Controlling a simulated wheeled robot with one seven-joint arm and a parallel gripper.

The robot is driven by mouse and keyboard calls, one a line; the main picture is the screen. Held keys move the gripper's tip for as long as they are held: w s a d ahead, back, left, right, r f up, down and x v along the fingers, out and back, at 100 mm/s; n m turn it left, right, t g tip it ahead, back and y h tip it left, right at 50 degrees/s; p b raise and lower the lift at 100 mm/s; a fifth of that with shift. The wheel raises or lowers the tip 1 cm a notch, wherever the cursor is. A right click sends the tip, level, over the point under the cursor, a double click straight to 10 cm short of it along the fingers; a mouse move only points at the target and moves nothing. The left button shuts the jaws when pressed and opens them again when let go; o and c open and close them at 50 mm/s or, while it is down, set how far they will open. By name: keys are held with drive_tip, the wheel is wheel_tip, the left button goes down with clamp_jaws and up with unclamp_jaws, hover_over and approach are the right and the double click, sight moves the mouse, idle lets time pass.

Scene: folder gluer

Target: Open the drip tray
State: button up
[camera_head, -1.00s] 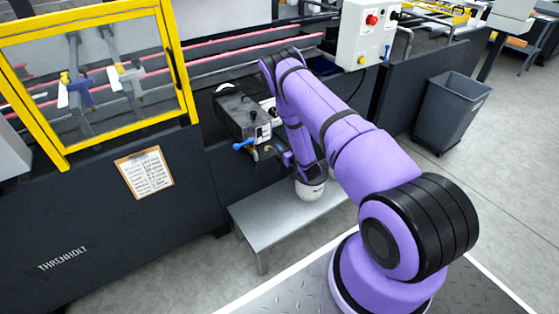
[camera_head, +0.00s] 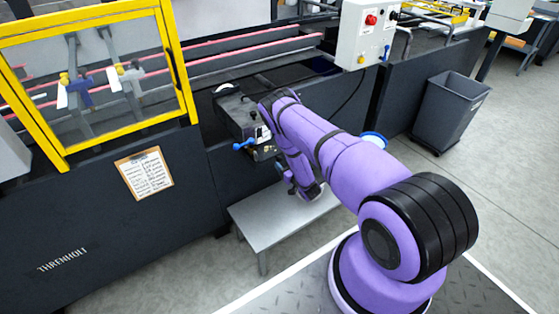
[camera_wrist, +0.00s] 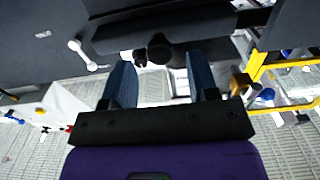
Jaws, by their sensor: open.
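The drip tray is not clearly made out in the head view; my arm covers part of the dark glue unit (camera_head: 240,112) on the machine's side. In the wrist view, a dark panel (camera_wrist: 190,28) spans the top, perhaps the tray's front, with a round black knob (camera_wrist: 159,48) below its middle. My gripper (camera_wrist: 159,66) is open, its two blue-grey fingers apart on either side of the knob's line. The knob appears just beyond the fingertips; whether it is between them cannot be told. The gripper itself is mostly hidden in the head view.
A blue-handled valve (camera_head: 243,145) sticks out from the unit. A low grey bench (camera_head: 262,219) stands below. A blue-rimmed round thing (camera_head: 375,139) shows behind my arm. A grey bin (camera_head: 450,112) stands at right. A yellow-framed guard (camera_head: 183,60) is at left.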

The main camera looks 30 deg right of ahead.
sight(280, 160)
drive_tip(key=shift+w, duration=1.85)
drive_tip(key=shift+c, duration=0.5)
clamp_jaws()
